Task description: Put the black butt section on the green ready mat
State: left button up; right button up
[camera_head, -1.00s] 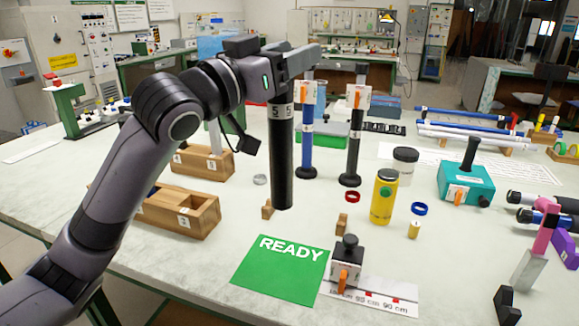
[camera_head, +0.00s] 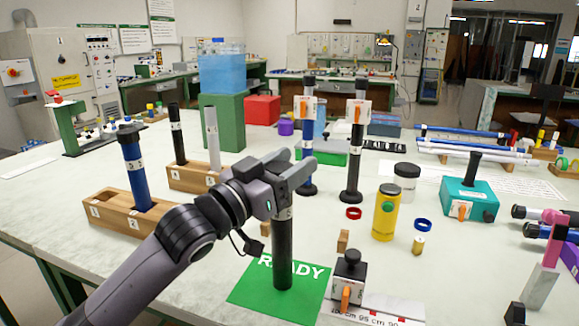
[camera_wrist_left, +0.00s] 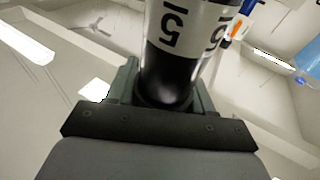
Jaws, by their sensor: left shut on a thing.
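My left gripper (camera_head: 292,178) is shut around the upper part of the black butt section (camera_head: 283,250), which stands upright below the jaws. Its lower end is over the green ready mat (camera_head: 248,290), right of the middle, and hides part of the word READY. Whether it touches the mat or hangs just above it I cannot tell. In the left wrist view the black section (camera_wrist_left: 170,75) sits between the jaws, with a white numbered label. My right gripper is not in view.
Wooden racks (camera_head: 125,215) with upright rods stand at left. Two upright rods (camera_head: 354,150) with orange-marked clamps stand behind the gripper. A black-topped block (camera_head: 348,280), a yellow bottle (camera_head: 386,215) and a small wooden block (camera_head: 342,241) are right of the mat.

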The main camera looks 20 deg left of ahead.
pick_arm(q)
jog(key=shift+r, duration=0.15)
jog(key=o, duration=1.1)
jog(key=shift+c, duration=0.2)
jog(key=shift+s, duration=0.1)
jog(key=b+v, duration=0.1)
jog(key=v, duration=1.1)
